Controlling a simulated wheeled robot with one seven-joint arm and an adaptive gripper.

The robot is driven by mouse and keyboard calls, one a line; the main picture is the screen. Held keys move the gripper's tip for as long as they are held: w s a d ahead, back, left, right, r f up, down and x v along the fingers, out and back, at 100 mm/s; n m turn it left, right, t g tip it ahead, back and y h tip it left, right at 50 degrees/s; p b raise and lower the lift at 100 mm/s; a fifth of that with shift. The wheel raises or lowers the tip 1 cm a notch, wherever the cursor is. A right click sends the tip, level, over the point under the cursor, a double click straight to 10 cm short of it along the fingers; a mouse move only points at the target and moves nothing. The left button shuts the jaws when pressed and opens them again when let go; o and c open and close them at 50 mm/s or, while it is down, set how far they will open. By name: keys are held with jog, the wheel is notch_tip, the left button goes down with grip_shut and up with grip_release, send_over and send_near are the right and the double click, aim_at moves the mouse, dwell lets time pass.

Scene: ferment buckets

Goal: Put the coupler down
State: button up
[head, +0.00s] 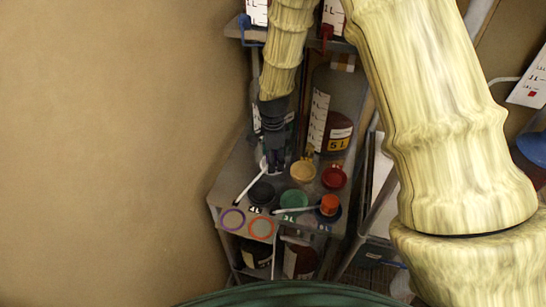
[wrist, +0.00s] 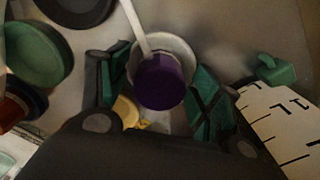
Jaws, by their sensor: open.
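A purple round piece (wrist: 162,82), which looks like the coupler, sits at a round white dish (wrist: 180,47) in the wrist view. My gripper (wrist: 160,98) is open around it, with one green-padded finger on each side and gaps between pads and piece. Whether the piece rests fully on the dish I cannot tell. In the head view my gripper (head: 275,162) points down at the back left of the grey shelf top (head: 225,190) and hides the purple piece. A purple ring (head: 232,219) and an orange ring (head: 261,228) mark the shelf's front edge.
Black (head: 261,192), green (head: 294,200), yellow (head: 303,171) and red (head: 334,178) round pieces stand close by. An orange piece (head: 329,204) is at the right. A large jar (head: 338,130) and a white scale strip (head: 318,120) stand behind; a wall (head: 120,130) is left.

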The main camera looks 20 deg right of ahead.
notch_tip(320, 180, up, 12)
jog(key=b, duration=0.4)
jog(key=shift+r, duration=0.15)
dwell(0.3)
dwell(0.5)
